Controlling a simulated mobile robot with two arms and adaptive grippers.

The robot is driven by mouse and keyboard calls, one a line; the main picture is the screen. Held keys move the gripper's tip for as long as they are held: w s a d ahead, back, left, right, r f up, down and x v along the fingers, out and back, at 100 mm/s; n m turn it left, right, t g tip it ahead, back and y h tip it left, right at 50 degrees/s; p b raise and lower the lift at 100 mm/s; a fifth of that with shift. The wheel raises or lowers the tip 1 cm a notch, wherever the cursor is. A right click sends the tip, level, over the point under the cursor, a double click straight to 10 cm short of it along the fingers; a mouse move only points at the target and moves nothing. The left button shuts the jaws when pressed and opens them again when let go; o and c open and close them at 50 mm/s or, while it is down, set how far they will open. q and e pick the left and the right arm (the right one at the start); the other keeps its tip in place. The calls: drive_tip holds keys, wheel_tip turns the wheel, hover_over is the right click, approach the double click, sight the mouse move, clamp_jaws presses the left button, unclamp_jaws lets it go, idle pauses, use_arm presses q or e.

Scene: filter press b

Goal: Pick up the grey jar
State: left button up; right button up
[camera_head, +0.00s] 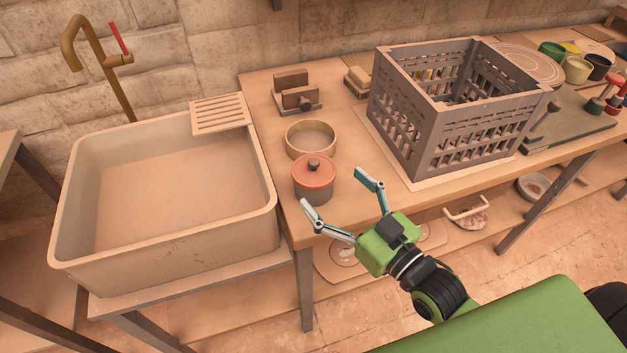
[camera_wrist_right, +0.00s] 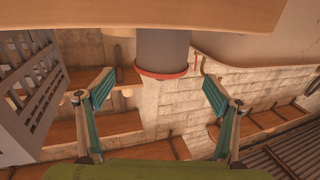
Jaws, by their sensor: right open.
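The grey jar (camera_head: 314,193) has a grey body, a red lid and a dark round knob. It stands upright near the table's front edge, just right of the sink. In the right wrist view, which is upside down, its grey body (camera_wrist_right: 163,50) and red lid rim show between the fingers, further ahead. My right gripper (camera_head: 334,190) is open and empty, in front of the jar and slightly to its right. In the wrist view its spread teal fingertips (camera_wrist_right: 158,91) lie on either side of the jar, apparently not touching it. My left gripper is not in view.
A round tan bowl (camera_head: 311,149) stands just behind the jar. A large slatted grey crate (camera_head: 480,143) stands to the right on a board. The sink (camera_head: 268,193) is at the left. Dark blocks (camera_head: 298,96) stand further back. Bare tabletop lies between jar and crate.

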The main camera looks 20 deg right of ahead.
sight(303, 160)
drive_tip(key=shift+p+x, duration=0.6)
drive_tip(key=shift+x, duration=3.2)
drive_tip(key=shift+s, duration=0.1)
drive_tip(key=c, duration=1.3)
